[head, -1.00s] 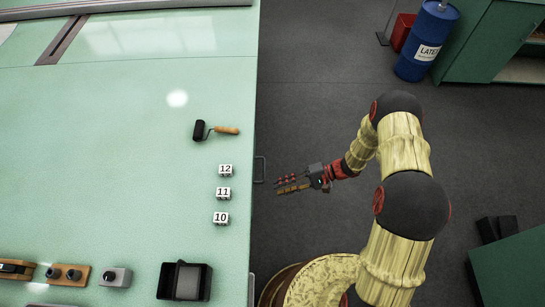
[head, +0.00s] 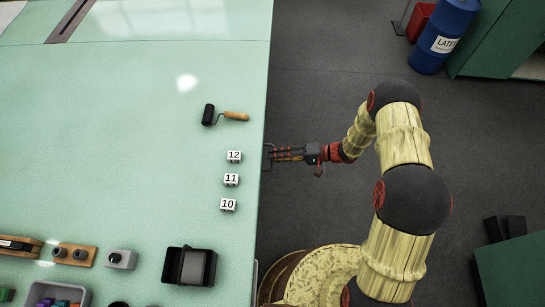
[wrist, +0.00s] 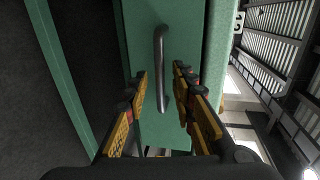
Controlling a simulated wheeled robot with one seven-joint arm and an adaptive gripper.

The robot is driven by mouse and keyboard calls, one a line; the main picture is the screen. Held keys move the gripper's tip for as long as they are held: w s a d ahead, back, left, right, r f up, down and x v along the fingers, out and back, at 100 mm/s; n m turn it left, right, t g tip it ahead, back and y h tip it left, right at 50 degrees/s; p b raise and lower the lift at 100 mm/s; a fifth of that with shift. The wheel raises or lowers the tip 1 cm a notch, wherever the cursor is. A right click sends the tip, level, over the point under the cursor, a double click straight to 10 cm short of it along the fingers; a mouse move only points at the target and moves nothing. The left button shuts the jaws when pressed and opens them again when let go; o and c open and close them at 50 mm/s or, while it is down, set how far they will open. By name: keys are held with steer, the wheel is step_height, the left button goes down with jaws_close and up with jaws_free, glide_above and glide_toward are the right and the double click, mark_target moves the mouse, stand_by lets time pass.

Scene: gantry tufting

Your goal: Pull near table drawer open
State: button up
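The near table drawer shows in the wrist view as a green front (wrist: 195,25) with a long grey bar handle (wrist: 160,62). In the head view a bit of the handle (head: 268,152) sticks out from the table's right edge. My gripper (head: 276,153) is at that edge, level with the block marked 12. In the wrist view my gripper (wrist: 158,88) is open, with one finger on each side of the handle and a gap to both. The drawer front appears flush with the table side. Its inside is hidden.
A blue drum (head: 440,40) and a green cabinet (head: 505,40) stand at the upper right. Dark floor beside the table is free.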

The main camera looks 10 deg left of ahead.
steer(key=shift+x, duration=0.8)
steer(key=c, duration=0.3)
jaws_close()
